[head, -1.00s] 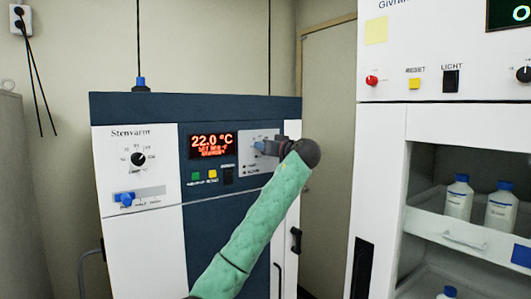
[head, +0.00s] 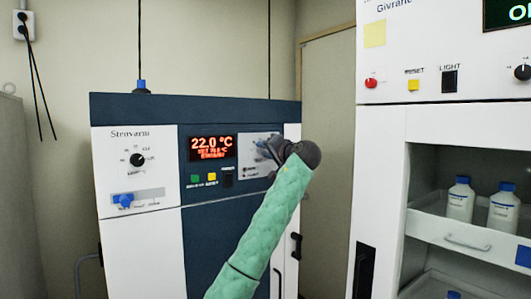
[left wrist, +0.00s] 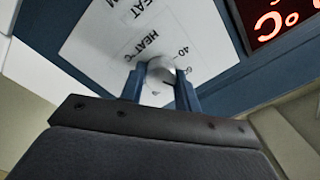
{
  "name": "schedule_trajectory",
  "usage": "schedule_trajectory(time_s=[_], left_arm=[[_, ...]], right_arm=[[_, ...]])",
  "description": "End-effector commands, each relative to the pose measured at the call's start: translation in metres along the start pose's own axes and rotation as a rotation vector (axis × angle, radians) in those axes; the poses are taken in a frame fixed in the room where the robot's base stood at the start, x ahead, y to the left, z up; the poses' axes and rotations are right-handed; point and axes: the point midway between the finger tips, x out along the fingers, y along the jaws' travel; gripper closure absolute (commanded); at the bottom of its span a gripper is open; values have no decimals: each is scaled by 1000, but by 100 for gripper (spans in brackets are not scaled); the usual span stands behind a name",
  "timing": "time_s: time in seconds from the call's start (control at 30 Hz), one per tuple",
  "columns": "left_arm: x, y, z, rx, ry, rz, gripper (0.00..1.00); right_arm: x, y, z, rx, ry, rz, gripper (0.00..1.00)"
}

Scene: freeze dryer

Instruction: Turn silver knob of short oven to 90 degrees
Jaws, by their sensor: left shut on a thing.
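The short oven (head: 140,240) is a white and dark blue cabinet labelled Stenvarm. Its silver knob (left wrist: 160,66) is round and sits on a white scale plate with HEAT lettering and the numbers 40 and 60 in the left wrist view. My left gripper (left wrist: 160,82) has its two blue fingers on either side of the knob and is shut on it. In the head view my left gripper (head: 268,150) is at the upper right of the oven front, where my wrist hides the knob. My right gripper is not in view.
The red display (head: 212,147) reads 22.0 °C, with smaller lines below. A white freeze dryer (head: 375,180) with bottles stands to the right.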

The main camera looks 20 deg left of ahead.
Motion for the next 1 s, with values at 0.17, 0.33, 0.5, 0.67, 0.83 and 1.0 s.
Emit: schedule_trajectory(time_s=[0.17,0.33,0.5,0.67,0.83,1.0], left_arm=[[0,0,-1,168,1,1,91],[0,1,-1,330,1,0,91],[0,1,-1,486,2,0,91],[-1,1,-1,618,2,0,91],[-1,1,-1,729,2,-1,91],[-1,2,0,805,2,-1,91]], right_arm=[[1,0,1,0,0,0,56],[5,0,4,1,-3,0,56],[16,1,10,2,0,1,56],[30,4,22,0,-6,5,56],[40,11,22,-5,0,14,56],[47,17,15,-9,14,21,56]])
